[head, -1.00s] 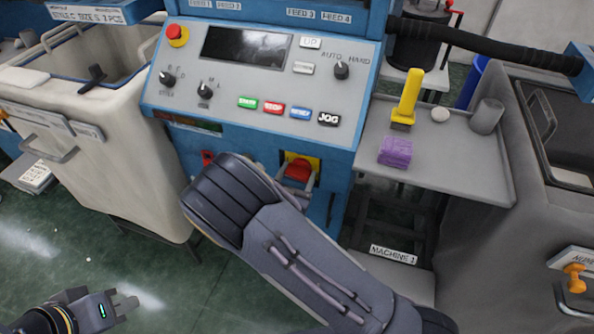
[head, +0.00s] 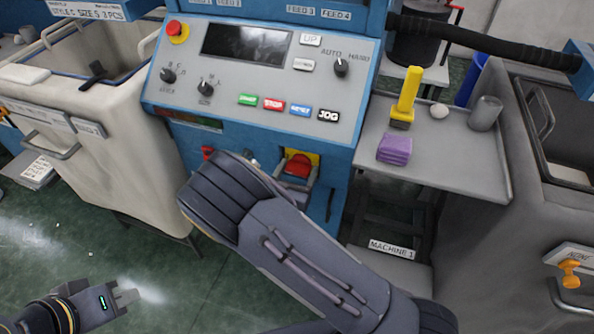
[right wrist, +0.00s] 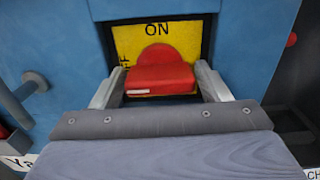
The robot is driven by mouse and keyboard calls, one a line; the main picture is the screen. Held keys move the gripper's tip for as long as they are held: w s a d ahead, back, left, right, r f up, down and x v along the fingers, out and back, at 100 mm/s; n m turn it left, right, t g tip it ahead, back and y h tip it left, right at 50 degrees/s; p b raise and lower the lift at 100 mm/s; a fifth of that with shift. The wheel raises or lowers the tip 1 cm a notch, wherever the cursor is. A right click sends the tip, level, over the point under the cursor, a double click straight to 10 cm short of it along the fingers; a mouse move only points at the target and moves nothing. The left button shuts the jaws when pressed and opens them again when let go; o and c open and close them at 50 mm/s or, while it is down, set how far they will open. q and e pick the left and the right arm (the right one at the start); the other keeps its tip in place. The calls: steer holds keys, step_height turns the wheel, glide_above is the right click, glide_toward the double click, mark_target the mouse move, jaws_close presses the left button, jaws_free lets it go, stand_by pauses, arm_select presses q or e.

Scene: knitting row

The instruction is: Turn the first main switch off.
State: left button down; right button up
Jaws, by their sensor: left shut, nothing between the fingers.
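The main switch is a red rotary knob (head: 298,166) on a yellow plate (head: 315,159), low on the front of the blue machine. In the right wrist view the knob (right wrist: 160,72) sits below the word ON on the plate (right wrist: 185,30); part of another word shows sideways at its left. My right gripper (right wrist: 158,82) has its fingers spread on either side of the knob, with narrow gaps visible. In the head view my right forearm hides part of the machine below the panel. My left gripper (head: 127,297) is shut and empty at lower left, above the floor.
Above is the control panel (head: 225,75) with knobs, coloured buttons and a red emergency button (head: 175,29). A grey side shelf (head: 450,150) holds a yellow-handled tool (head: 405,95), a purple block (head: 394,149) and a grey cylinder (head: 485,113). Bins stand left and right.

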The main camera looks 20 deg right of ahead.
steer(key=shift+s, duration=0.1)
steer(key=v, duration=0.7)
steer(key=shift+s+a, duration=0.25)
